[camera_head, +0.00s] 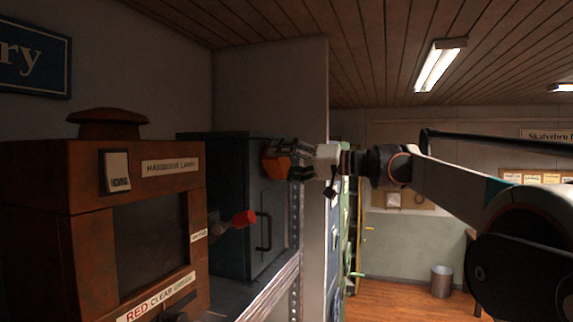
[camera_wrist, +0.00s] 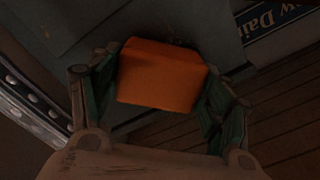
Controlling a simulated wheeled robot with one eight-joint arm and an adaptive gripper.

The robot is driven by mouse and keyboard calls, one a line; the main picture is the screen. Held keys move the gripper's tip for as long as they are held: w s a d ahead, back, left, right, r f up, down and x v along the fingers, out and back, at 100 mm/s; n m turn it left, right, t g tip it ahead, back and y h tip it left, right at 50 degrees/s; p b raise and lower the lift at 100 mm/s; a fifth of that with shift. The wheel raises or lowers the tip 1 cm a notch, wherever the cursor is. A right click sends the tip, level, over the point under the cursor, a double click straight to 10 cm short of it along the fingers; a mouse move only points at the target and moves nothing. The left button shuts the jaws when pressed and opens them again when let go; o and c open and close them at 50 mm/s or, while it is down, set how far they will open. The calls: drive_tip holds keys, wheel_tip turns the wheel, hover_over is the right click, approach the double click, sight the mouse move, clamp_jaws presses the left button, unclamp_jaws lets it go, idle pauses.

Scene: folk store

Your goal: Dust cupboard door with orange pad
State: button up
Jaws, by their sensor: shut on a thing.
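The orange pad (camera_head: 275,166) is held in my gripper (camera_head: 292,160), at the upper part of the dark grey cupboard (camera_head: 222,165). In the wrist view the orange pad (camera_wrist: 162,76) sits between the two fingers of my gripper (camera_wrist: 160,90), which are shut on it. The cupboard door (camera_head: 268,215) faces right and has a dark vertical handle. The pad is close to the door's upper part. I cannot tell whether it touches the door. The gripper hides part of the door's upper edge.
A brown wooden box (camera_head: 150,225) with labels stands left of the cupboard. A red-ended lever (camera_head: 243,218) sticks out in front of the cupboard. A perforated metal upright (camera_head: 295,220) and a wall edge (camera_head: 318,200) stand just right of the door. Open floor (camera_head: 405,297) lies farther right.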

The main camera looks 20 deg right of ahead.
drive_tip(key=shift+s+a+b, duration=0.15)
drive_tip(key=shift+s+a, duration=0.5)
drive_tip(key=shift+s, duration=0.25)
drive_tip(key=shift+s+a+b, duration=0.15)
drive_tip(key=shift+s+a, duration=0.5)
drive_tip(key=shift+s, duration=0.2)
drive_tip(key=shift+d, duration=0.1)
drive_tip(key=shift+v, duration=2.9)
drive_tip(key=v, duration=0.3)
drive_tip(key=shift+f+x, duration=0.25)
drive_tip(key=shift+x, duration=0.9)
drive_tip(key=shift+f+x, duration=0.3)
drive_tip(key=shift+x, duration=0.85)
drive_tip(key=shift+f+x, duration=0.25)
drive_tip(key=shift+x, duration=0.95)
